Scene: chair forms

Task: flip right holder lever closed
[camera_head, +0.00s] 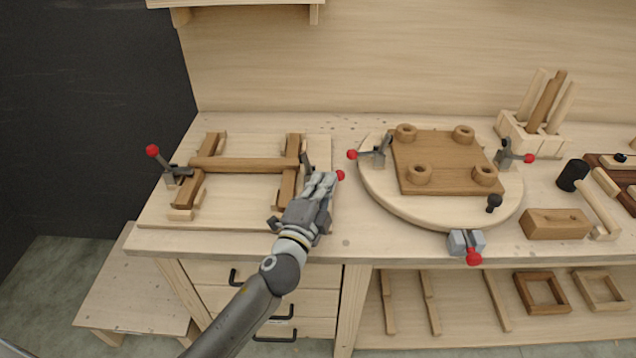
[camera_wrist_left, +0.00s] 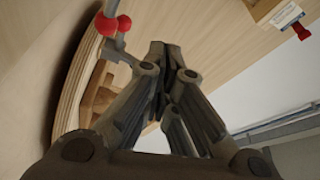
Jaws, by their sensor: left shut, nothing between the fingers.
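The left jig board (camera_head: 155,212) carries a wooden chair frame (camera_head: 245,164) of two side pieces and a crossbar. The right holder (camera_head: 307,163) is a grey clamp at the frame's right side, partly hidden by my gripper. Its lever's red knob (camera_head: 340,175) points to the right, beside my fingertips. My left gripper (camera_head: 325,180) is shut and empty; I cannot tell whether it touches the lever. In the left wrist view, my shut fingers (camera_wrist_left: 160,58) are to the right of two red knobs (camera_wrist_left: 115,24) on grey levers. My right gripper is not in view.
The left holder (camera_head: 177,174) has a raised red-knobbed lever. A round board (camera_head: 430,213) with a brown square panel (camera_head: 438,158) and more red-knobbed clamps stands to the right. A wooden block (camera_head: 556,224) and a mallet (camera_head: 572,175) are farther right. Drawers are below.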

